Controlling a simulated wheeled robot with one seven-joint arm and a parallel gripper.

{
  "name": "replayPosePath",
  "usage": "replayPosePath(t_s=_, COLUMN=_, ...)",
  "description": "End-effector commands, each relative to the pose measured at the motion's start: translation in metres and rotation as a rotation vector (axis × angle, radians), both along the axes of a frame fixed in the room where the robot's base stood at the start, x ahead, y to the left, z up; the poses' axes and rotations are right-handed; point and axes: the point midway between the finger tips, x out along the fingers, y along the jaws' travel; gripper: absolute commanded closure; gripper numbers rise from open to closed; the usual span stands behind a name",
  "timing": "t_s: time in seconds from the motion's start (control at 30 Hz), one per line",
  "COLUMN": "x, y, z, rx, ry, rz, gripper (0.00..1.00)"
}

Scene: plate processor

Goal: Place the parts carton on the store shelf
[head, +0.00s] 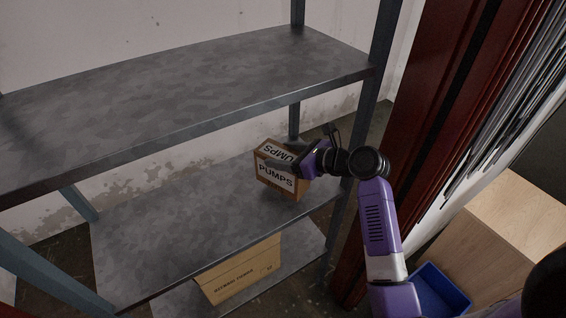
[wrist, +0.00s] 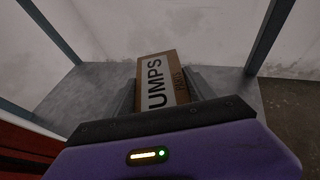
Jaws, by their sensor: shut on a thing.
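The parts carton (head: 276,177) is a small brown box with white labels reading "PUMPS". In the head view it is at the middle shelf of the rack, near the shelf's right end. My gripper (head: 300,160) is shut on it from the right. In the wrist view the carton (wrist: 163,80) sits between the two dark fingers of my gripper (wrist: 165,92). The store shelf (head: 170,225) is a grey mottled board, bare apart from the carton. I cannot tell whether the carton's underside touches the board.
An upper shelf (head: 190,85) runs above the carton and is empty. A larger cardboard box (head: 240,272) is on the level below. A dark blue rack post (head: 352,190) stands close to my arm. A blue bin (head: 437,290) and wooden box (head: 500,235) are at right.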

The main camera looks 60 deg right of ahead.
Motion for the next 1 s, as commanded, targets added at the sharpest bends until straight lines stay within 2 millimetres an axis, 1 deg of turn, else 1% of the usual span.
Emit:
replayPosePath(t_s=0.07, x=0.001, y=0.0, z=-0.002, rx=0.0, ry=-0.002, rz=0.0, gripper=1.0)
replayPosePath(t_s=0.33, x=0.0, y=0.0, z=-0.032, rx=0.001, ry=-0.002, rz=-0.001, gripper=1.0)
replayPosePath(t_s=0.7, x=0.001, y=0.0, z=-0.035, rx=-0.001, ry=-0.003, rz=-0.001, gripper=1.0)
replayPosePath(t_s=0.73, x=0.0, y=0.0, z=-0.037, rx=0.0, ry=0.001, rz=-0.001, gripper=0.33)
replayPosePath(t_s=0.77, x=0.0, y=0.0, z=-0.037, rx=0.0, ry=0.0, rz=-0.001, gripper=0.27)
replayPosePath(t_s=0.8, x=0.0, y=0.0, z=-0.037, rx=0.0, ry=0.001, rz=-0.001, gripper=0.19)
replayPosePath(t_s=0.83, x=0.0, y=0.0, z=-0.037, rx=0.0, ry=0.0, rz=-0.001, gripper=0.15)
replayPosePath(t_s=1.0, x=0.0, y=0.0, z=-0.037, rx=0.0, ry=0.0, rz=0.0, gripper=0.15)
